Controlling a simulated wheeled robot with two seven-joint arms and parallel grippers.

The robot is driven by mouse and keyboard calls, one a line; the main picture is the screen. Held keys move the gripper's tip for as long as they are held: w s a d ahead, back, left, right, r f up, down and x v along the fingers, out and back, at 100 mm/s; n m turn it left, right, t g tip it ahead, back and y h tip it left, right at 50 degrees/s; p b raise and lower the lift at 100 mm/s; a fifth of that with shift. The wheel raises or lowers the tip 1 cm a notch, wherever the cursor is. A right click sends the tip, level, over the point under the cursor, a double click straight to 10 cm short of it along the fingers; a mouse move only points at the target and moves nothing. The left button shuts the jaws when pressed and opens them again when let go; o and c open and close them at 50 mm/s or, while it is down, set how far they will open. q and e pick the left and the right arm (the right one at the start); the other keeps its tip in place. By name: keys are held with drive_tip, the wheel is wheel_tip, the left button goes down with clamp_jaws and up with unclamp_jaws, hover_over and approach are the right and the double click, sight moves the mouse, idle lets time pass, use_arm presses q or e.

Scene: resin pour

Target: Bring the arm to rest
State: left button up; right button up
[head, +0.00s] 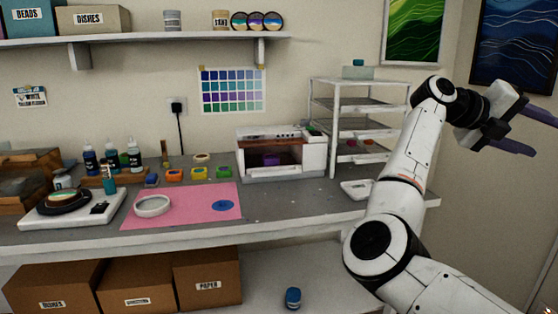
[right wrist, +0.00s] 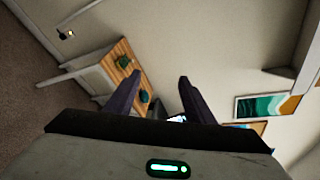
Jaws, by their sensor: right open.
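My right arm is raised at the right side of the head view, and its gripper (head: 532,132) is held out to the right, away from the workbench. The gripper is open and empty. In the right wrist view its two dark fingers (right wrist: 155,92) stand apart with nothing between them. Beyond them that view shows a tilted picture of the room. My left gripper is not in view.
The workbench (head: 300,218) carries a pink mat (head: 185,213) with a white ring (head: 152,206), a white oven-like box (head: 297,160), a rack (head: 345,98), a white tray (head: 357,189) and bottles. Cardboard boxes (head: 135,288) and a blue jar (head: 292,298) are below.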

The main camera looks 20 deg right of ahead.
drive_tip(key=w+a+f+n+t+h, duration=0.1)
drive_tip(key=w+a+n+t+h, duration=0.95)
drive_tip(key=n, duration=0.55)
drive_tip(key=w+a+f+n+t+y, duration=0.3)
drive_tip(key=a+f+n+t+y, duration=0.6)
drive_tip(key=f+n, duration=0.3)
drive_tip(key=w+a+f+n+t+y, duration=0.3)
drive_tip(key=a+f+n+t+y, duration=0.4)
drive_tip(key=a+f+n+y, duration=0.35)
drive_tip(key=s+a+f+n+g+y, duration=0.1)
drive_tip(key=s+a+f+n+y, duration=0.15)
drive_tip(key=f, duration=0.35)
drive_tip(key=s+a+f+n+g+y, duration=0.2)
drive_tip(key=a+f, duration=0.1)
drive_tip(key=f, duration=0.4)
drive_tip(key=s+a+f+n+g+y, duration=0.1)
drive_tip(key=s+a+f+g, duration=0.4)
drive_tip(key=s+f, duration=0.6)
drive_tip(key=s+a+f+n+g+y, duration=0.2)
drive_tip(key=s+a+f+g, duration=0.3)
drive_tip(key=s+a+f, duration=0.3)
drive_tip(key=s+f+n, duration=0.1)
drive_tip(key=s+f, duration=0.3)
drive_tip(key=s, duration=0.2)
drive_tip(key=shift+s+a+b, duration=0.3)
drive_tip(key=shift+s+b, duration=0.05)
drive_tip(key=shift+r, duration=0.1)
